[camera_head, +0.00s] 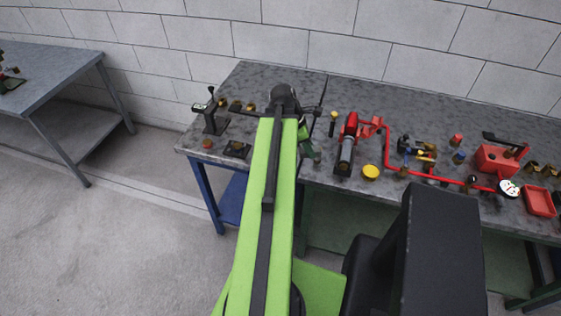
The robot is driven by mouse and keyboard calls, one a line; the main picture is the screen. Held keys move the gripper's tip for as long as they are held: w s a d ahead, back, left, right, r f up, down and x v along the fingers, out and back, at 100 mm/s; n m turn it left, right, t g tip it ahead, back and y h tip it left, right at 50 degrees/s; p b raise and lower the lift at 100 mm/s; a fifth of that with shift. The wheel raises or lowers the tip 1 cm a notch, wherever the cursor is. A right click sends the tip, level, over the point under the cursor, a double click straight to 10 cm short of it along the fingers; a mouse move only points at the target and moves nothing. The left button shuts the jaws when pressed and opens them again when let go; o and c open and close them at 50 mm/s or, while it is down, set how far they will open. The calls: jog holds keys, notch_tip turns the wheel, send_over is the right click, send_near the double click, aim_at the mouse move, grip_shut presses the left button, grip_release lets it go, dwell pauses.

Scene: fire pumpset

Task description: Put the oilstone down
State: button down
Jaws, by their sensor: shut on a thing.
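My green arm reaches forward over the grey workbench (270,82). My gripper (313,110) is at its far end, above the left half of the bench top. It is seen from behind and mostly hidden by the arm's dark end. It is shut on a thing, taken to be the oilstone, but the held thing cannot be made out. Whether it touches the bench cannot be told.
A black clamp-like device (213,118) and a small dark tray (237,150) stand left of my arm. A red-and-black tool (348,140), a yellow disc (371,172), red piping (430,177) and a gauge (508,188) lie right. Another table (50,75) stands far left.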

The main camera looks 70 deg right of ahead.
jog(key=w+f+b, duration=0.2)
jog(key=w, duration=0.1)
jog(key=w+d+f+b, duration=0.1)
jog(key=w+f+b, duration=0.1)
jog(key=w, duration=0.2)
jog(key=w+f+b, duration=0.2)
jog(key=w+f, duration=0.1)
jog(key=w, duration=0.1)
jog(key=shift+d, duration=0.2)
jog(key=shift+w, duration=0.2)
notch_tip(320, 180, down, 4)
jog(key=b, duration=0.5)
jog(key=shift+f, duration=0.2)
jog(key=shift+r+p, duration=0.25)
jog(key=shift+p, duration=0.1)
jog(key=shift+f, duration=0.2)
jog(key=c, duration=1)
grip_release()
